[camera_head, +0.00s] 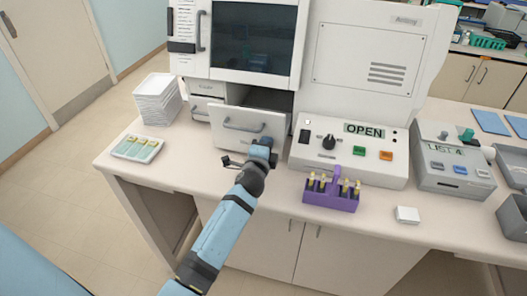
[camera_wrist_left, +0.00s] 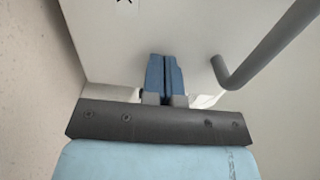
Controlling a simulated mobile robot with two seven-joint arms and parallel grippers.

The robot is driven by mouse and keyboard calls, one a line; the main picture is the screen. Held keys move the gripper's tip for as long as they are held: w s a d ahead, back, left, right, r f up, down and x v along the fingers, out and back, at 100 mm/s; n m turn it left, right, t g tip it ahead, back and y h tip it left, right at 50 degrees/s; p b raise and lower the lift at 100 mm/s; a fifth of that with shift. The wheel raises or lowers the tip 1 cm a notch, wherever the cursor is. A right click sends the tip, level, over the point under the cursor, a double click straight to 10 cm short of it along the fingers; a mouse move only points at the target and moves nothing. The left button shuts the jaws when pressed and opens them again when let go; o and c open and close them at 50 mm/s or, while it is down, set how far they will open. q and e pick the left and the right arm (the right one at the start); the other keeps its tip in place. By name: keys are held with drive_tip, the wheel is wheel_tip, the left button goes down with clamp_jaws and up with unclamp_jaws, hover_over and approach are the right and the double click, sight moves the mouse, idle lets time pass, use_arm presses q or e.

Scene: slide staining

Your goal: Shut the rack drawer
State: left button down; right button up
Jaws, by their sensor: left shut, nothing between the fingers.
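The rack drawer (camera_head: 226,121) is the white drawer low in the staining machine, and it stands pulled out toward the front with its grey bar handle (camera_head: 244,127) facing me. My left gripper (camera_head: 262,150) is at the right part of the drawer's front. In the left wrist view my left gripper (camera_wrist_left: 165,75) has its blue fingers shut together and empty, pointing at the white drawer front (camera_wrist_left: 185,30). The handle (camera_wrist_left: 262,52) is to the right of the fingers there, apart from them. I cannot tell whether the fingertips touch the front. My right gripper is not in view.
A control box (camera_head: 345,150) with an OPEN label stands right of the drawer. A purple rack (camera_head: 330,198) with several vials stands near the counter edge. A tray of slides (camera_head: 136,148) and a stack of white trays (camera_head: 158,100) are at the left.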

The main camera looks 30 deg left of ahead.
use_arm(q)
drive_tip(key=b+x, duration=0.3)
drive_tip(key=x, duration=0.9)
drive_tip(key=shift+w+a+f, duration=0.15)
drive_tip(key=shift+w, duration=0.25)
drive_tip(key=shift+a+r, duration=0.1)
drive_tip(key=shift+r, duration=0.3)
